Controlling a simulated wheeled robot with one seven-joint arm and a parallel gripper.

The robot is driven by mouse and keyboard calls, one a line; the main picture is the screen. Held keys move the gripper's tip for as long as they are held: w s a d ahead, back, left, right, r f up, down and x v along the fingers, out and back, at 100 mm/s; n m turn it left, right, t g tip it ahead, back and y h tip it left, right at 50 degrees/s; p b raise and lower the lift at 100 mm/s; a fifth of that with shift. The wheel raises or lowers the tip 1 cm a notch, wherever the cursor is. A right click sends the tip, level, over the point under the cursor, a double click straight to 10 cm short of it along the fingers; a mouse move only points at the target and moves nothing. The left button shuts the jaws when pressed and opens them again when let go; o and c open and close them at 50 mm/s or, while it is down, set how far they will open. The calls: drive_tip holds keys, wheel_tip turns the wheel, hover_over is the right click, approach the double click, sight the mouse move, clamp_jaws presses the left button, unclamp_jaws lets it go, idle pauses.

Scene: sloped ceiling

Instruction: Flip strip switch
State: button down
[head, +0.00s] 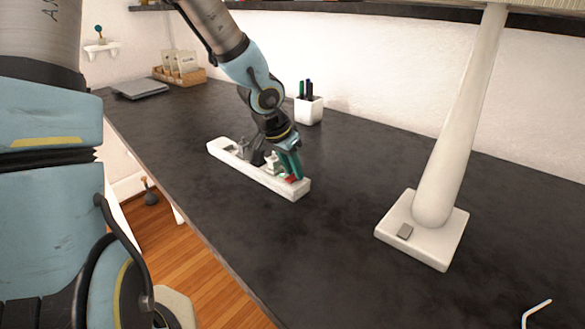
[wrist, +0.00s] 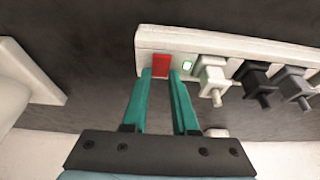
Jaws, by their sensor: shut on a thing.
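A white power strip (head: 262,179) lies on the dark countertop, and it also shows in the wrist view (wrist: 225,43). Its red switch (wrist: 161,65) is at one end, beside a small green light (wrist: 187,66) that is lit. My gripper (head: 291,177) is at the switch end of the strip. In the wrist view its teal fingertips (wrist: 161,74) sit on either side of the red switch, with the switch visible between them. Several plugs, white (wrist: 213,72) and black or grey (wrist: 256,76), fill the sockets along the strip.
A white lamp (head: 447,150) on a square base stands right of the strip. A pen holder (head: 309,109) is behind it. A grey flat item (head: 141,89) and a wicker box (head: 179,75) are at the far left. The countertop between strip and lamp is clear.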

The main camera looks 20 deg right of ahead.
drive_tip(key=shift+d+r+y+p, duration=0.15)
drive_tip(key=shift+r+y+p, duration=0.15)
drive_tip(key=shift+p, duration=0.6)
drive_tip(key=shift+w+d+f+g+y+p, duration=0.15)
drive_tip(key=shift+g+y+p, duration=0.2)
drive_tip(key=shift+p, duration=0.4)
drive_tip(key=shift+f, duration=0.15)
drive_tip(key=c, duration=0.7)
unclamp_jaws()
drive_tip(key=p+v, duration=0.1)
drive_tip(key=v, duration=0.9)
drive_tip(key=shift+r+p, duration=0.3)
drive_tip(key=shift+r, duration=0.05)
